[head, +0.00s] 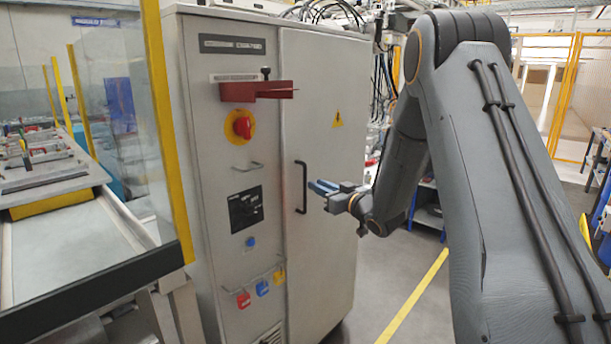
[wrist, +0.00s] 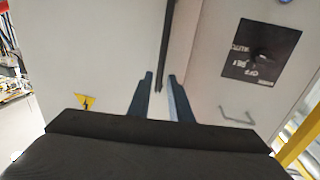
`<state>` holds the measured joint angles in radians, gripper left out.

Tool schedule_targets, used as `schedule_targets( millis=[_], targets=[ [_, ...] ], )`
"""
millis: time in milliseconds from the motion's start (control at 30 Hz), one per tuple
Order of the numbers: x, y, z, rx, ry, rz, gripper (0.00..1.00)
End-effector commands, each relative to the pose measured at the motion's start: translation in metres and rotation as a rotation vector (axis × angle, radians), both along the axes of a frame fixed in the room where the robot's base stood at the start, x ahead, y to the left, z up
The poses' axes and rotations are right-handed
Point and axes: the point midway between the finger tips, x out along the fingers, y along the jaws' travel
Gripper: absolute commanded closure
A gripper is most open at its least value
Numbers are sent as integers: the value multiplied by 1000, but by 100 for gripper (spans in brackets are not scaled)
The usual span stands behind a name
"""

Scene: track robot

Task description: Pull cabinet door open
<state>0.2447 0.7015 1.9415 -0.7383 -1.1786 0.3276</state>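The tall grey cabinet has a door (head: 325,90) on its right half, with a yellow warning triangle; it looks closed, flush with the left panel. A black vertical bar handle (head: 304,187) sits near the door's left edge. My gripper (head: 320,187) is just right of the handle in the head view, at about its mid-height, pointing at the door. In the wrist view, its two blue fingers (wrist: 160,76) are apart, with the handle (wrist: 162,45) lined up between or just beyond their tips. Contact with the handle cannot be told. Nothing is gripped.
The left cabinet panel (head: 222,120) carries a red rotary switch (head: 242,125), a red bracket (head: 255,90) and hanging padlocks (head: 262,287). A glass-sided machine with a yellow post (head: 165,130) stands at left. The floor (head: 395,285) right of the cabinet is clear.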

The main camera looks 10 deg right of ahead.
Motion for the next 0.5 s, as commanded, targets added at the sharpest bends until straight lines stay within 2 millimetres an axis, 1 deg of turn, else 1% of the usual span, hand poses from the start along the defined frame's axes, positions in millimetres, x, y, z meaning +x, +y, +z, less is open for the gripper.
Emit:
schedule_targets(
  millis=[167, 400, 500],
  targets=[
    [15, 8, 2, 5, -10, 9, 82],
    [48, 24, 3, 4, -9, 8, 82],
    [59, 29, 2, 4, -8, 8, 82]
  ],
)
